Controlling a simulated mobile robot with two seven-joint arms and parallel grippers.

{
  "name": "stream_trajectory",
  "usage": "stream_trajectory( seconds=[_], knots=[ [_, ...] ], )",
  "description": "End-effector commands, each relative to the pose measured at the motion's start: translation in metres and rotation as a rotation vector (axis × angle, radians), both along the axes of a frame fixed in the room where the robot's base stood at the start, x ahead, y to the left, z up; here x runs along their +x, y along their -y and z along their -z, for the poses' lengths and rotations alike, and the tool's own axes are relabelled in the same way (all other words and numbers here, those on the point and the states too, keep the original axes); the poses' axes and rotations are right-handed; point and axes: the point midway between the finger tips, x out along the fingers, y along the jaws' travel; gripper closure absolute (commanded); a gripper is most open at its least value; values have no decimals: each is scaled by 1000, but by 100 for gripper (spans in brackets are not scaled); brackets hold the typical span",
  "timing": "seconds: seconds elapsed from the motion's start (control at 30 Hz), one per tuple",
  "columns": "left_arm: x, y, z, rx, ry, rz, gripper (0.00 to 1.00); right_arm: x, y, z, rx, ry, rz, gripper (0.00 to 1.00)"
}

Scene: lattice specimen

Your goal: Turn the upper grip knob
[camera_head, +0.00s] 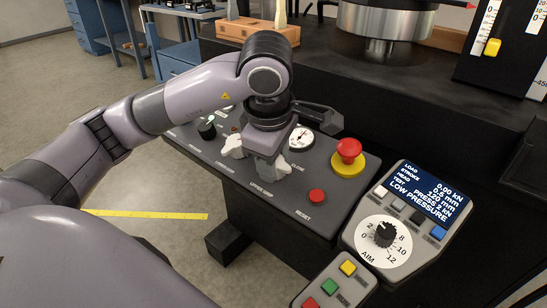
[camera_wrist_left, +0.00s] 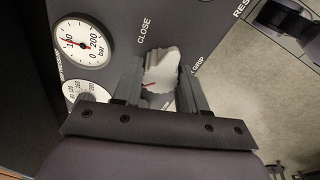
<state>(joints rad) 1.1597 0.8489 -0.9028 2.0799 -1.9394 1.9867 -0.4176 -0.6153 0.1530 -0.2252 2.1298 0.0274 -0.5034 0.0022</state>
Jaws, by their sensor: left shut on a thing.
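The upper grip knob (camera_head: 277,170) is a pale lobed knob on the sloping dark control panel, above the label UPPER GRIP. My left gripper (camera_head: 267,152) comes down over it and hides most of it in the head view. In the left wrist view, the knob (camera_wrist_left: 161,72) sits between the two fingers of my left gripper (camera_wrist_left: 160,84), which is shut on it. A short red mark shows on the knob. The word CLOSE is printed beside it. My right gripper is in neither view.
A similar white knob (camera_head: 232,147) stands close on the left. A pressure gauge (camera_head: 301,138) is just right of my gripper. A red emergency button (camera_head: 348,152) and a red reset button (camera_head: 317,196) lie further right. A display box (camera_head: 420,215) reads LOW PRESSURE.

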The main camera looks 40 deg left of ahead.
Motion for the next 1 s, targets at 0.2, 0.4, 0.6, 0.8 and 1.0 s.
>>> stream_trajectory(
  seconds=[0.2,0.4,0.6,0.8,1.0],
  knots=[
    [0,0,0,0,1,-1,33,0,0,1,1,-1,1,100],
    [0,0,-3,0,1,0,33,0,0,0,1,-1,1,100],
    [-5,3,-30,0,6,1,33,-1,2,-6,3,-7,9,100],
    [-12,6,-56,1,5,0,33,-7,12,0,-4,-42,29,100],
    [-16,8,-69,0,1,0,33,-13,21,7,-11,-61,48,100]
  ],
)
